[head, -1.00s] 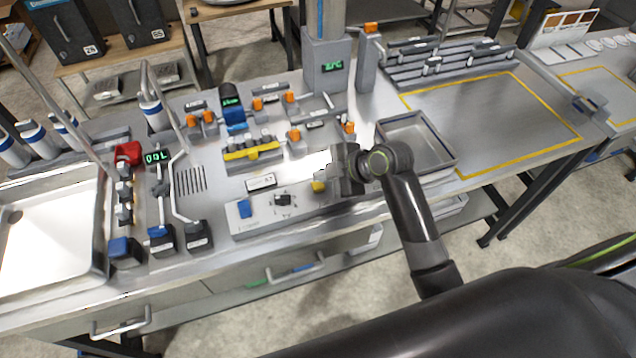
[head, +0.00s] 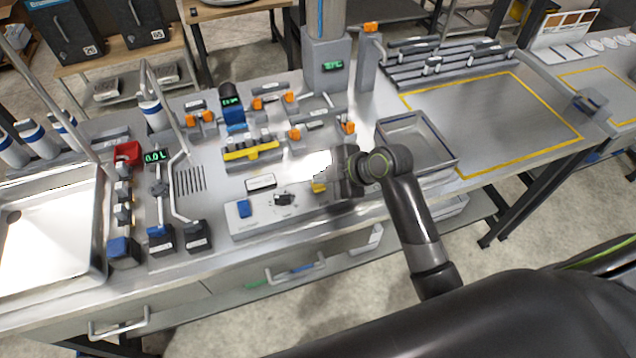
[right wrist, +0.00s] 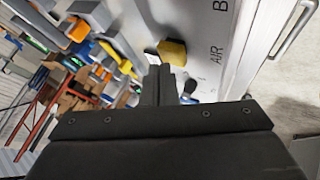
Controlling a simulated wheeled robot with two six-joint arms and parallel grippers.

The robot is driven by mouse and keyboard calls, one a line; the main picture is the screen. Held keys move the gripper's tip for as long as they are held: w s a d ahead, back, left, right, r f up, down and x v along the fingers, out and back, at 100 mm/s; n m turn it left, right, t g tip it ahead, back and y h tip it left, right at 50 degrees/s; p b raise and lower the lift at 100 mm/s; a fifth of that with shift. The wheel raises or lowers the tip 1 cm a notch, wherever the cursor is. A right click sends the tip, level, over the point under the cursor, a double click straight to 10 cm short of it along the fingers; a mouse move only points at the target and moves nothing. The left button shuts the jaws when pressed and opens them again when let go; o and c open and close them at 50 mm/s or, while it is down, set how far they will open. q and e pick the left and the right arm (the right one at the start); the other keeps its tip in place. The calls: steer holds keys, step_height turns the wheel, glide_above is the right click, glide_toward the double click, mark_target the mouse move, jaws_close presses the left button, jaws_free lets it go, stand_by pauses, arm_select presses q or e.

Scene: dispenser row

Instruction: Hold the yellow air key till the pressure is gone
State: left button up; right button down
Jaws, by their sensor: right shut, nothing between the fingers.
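The yellow air key (head: 319,187) sits at the right end of the grey control box (head: 245,227) near the bench's front edge. It also shows in the right wrist view (right wrist: 172,52), beside the printed word AIR. My right gripper (head: 326,174) is shut and empty, right at the key in the head view. In the right wrist view its closed fingers (right wrist: 160,75) end just short of or against the key; I cannot tell whether they touch. A small white display (head: 261,182) lies behind the box; its reading is not legible. My left gripper is out of view.
A blue key (head: 244,208) and a dark knob (head: 284,199) share the box. An empty grey tray (head: 449,161) stands just right of my right gripper. Behind are a yellow bar (head: 251,154) and several orange-capped fittings. The yellow-outlined area at right is clear.

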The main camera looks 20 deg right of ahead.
mark_target(323, 186)
steer(key=shift+f+b, duration=0.4)
steer(key=shift+f, duration=0.15)
steer(key=shift+r, duration=0.1)
stand_by(2.4)
steer(key=shift+r+p, duration=0.9)
steer(key=shift+p, duration=0.05)
step_height(323, 186, up, 5)
steer(key=p, duration=0.4)
steer(key=shift+p, duration=0.3)
